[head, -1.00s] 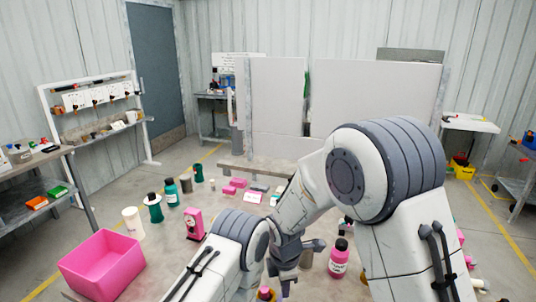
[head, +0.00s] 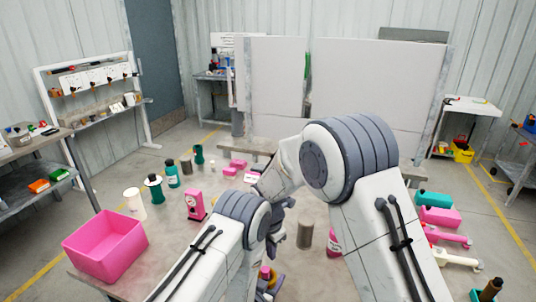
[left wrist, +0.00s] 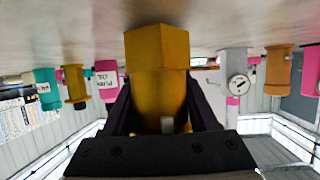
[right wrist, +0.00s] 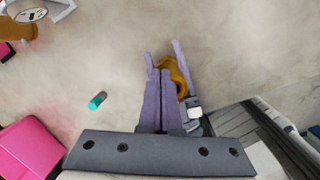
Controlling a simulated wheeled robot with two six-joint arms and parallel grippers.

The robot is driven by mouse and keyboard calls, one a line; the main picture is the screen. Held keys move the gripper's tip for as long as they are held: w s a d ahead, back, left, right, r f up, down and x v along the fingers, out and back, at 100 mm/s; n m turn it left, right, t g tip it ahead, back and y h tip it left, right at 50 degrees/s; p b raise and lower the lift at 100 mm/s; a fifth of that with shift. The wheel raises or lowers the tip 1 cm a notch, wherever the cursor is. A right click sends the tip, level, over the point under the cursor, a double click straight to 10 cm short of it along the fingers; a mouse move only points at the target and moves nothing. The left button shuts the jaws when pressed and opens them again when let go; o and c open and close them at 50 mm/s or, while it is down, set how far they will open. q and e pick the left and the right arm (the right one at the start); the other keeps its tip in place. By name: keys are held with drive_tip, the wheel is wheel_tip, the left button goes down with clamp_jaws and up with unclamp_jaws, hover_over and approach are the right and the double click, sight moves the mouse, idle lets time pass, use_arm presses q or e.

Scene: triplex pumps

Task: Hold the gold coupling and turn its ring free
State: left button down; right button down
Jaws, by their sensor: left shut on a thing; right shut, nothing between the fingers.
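The gold coupling (left wrist: 160,95) fills the middle of the left wrist view, between the dark fingers of my left gripper (left wrist: 160,118), which is shut on it. In the right wrist view the coupling (right wrist: 180,80) shows partly, just beyond and right of my right gripper's tips. My right gripper (right wrist: 160,78) is shut and empty, its two purple fingers side by side close to the coupling; I cannot tell whether they touch. In the head view the coupling (head: 265,272) shows only as a small gold patch low in the middle. Its ring cannot be made out clearly.
A pink bin (head: 105,245) stands at the table's left edge. A pink gauge unit (head: 195,204), a white cup (head: 133,203) and teal bottles (head: 155,188) stand left of my arms. A brown-grey cylinder (head: 305,235) is near my right wrist. Teal and pink parts (head: 440,217) lie right.

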use_arm(q)
drive_tip(key=shift+r, duration=0.1)
use_arm(e)
drive_tip(key=shift+w+d+f, duration=0.1)
drive_tip(key=shift+w+f, duration=0.1)
drive_tip(key=shift+f, duration=1.4)
